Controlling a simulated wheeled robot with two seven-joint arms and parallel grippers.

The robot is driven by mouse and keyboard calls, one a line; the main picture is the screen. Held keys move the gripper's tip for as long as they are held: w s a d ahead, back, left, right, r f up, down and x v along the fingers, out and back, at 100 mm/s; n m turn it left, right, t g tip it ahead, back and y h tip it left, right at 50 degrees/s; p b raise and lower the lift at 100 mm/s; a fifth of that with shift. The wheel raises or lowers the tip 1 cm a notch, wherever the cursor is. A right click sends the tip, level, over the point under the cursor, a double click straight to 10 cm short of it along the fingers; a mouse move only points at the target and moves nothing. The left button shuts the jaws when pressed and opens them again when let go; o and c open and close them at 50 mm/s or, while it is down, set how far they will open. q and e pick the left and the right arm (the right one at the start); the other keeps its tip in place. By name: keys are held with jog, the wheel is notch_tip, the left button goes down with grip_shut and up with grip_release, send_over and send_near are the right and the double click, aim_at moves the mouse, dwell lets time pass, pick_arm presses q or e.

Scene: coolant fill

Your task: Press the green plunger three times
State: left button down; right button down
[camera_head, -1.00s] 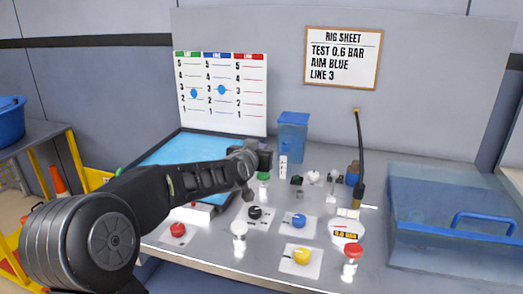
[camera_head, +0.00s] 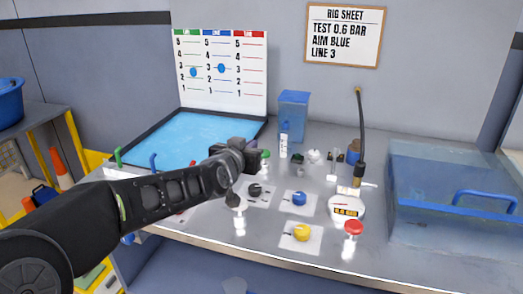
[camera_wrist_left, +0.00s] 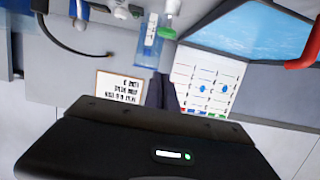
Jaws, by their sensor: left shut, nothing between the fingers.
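The green plunger (camera_head: 265,154) is a green cap on a white body, standing on the bench left of centre, partly hidden behind my gripper. My left gripper (camera_head: 259,149) is shut and empty, just left of the green cap; I cannot tell whether they touch. In the left wrist view, the green cap (camera_wrist_left: 167,33) appears beyond the dark fingers (camera_wrist_left: 163,82), with a visible gap in the picture. A red-capped plunger (camera_head: 353,228) stands at the bench's front right, and a white one (camera_head: 239,203) stands below my wrist. My right gripper is not in view.
Black (camera_head: 255,190), blue (camera_head: 299,198) and yellow (camera_head: 302,232) knobs sit on plates before the plunger. A gauge (camera_head: 346,209) stands right of them. A blue container (camera_head: 293,112) is behind, a blue tray (camera_head: 200,137) back left, and a clear blue tank (camera_head: 440,225) right.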

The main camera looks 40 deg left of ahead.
pick_arm(q)
jog(key=shift+w+a+f, duration=0.55)
jog(key=shift+w+f, duration=0.5)
jog(key=shift+w, duration=0.5)
jog(key=shift+w+a+f, duration=0.55)
jog(key=shift+w+f, duration=0.55)
jog(key=shift+w, duration=0.4)
jog(key=shift+w+a+f, duration=0.55)
jog(key=shift+w+f, duration=0.5)
jog(key=shift+w, duration=0.5)
notch_tip(320, 180, down, 3)
jog(key=b, duration=0.3)
jog(key=shift+b, duration=0.35)
